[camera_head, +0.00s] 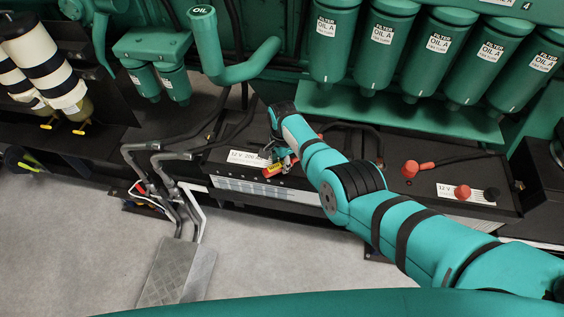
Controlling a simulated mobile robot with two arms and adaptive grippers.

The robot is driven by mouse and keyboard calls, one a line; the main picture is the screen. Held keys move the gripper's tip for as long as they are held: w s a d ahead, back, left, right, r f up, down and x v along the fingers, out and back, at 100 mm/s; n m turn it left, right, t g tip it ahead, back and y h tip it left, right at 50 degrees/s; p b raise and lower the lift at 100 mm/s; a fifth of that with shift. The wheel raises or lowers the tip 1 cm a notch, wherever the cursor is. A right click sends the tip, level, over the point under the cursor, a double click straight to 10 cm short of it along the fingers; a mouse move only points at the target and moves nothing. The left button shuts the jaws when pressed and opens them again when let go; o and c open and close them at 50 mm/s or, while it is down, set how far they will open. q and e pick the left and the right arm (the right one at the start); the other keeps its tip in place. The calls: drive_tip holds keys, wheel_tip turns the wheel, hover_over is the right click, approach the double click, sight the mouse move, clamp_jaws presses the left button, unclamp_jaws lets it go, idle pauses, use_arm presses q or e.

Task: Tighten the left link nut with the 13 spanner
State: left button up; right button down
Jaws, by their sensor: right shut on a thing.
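My right gripper (280,155) is at the front edge of the left battery, near its "12 V 200" label. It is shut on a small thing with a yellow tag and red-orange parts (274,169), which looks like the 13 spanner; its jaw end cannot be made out. The left link nut cannot be picked out; the gripper and forearm cover that part of the battery top. The left battery (228,170) is black, and my right arm crosses over its right side. My left gripper is not in view.
The right battery (440,170) carries red terminal caps (410,168) and a cable. Green oil filters (383,40) and a bent oil filler pipe (208,45) hang above. Grey pipes (160,165) stand left of the left battery.

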drive_tip(key=s+n+p, duration=0.1)
drive_tip(key=p, duration=0.1)
drive_tip(key=s+d+p, duration=0.1)
drive_tip(key=p, duration=0.1)
drive_tip(key=shift+d+r+n, duration=0.15)
drive_tip(key=shift+r+n, duration=0.25)
drive_tip(key=shift+s+d+f+n+p, duration=0.3)
drive_tip(key=shift+s+n+p, duration=0.3)
drive_tip(key=shift+p, duration=0.15)
drive_tip(key=s+d+n+p, duration=0.4)
drive_tip(key=d+n+p, duration=0.3)
drive_tip(key=d+n, duration=0.2)
drive_tip(key=shift+s+p, duration=0.3)
drive_tip(key=shift+s, duration=0.1)
drive_tip(key=shift+f, duration=0.3)
drive_tip(key=shift+f+b, duration=0.6)
drive_tip(key=shift+b, duration=0.25)
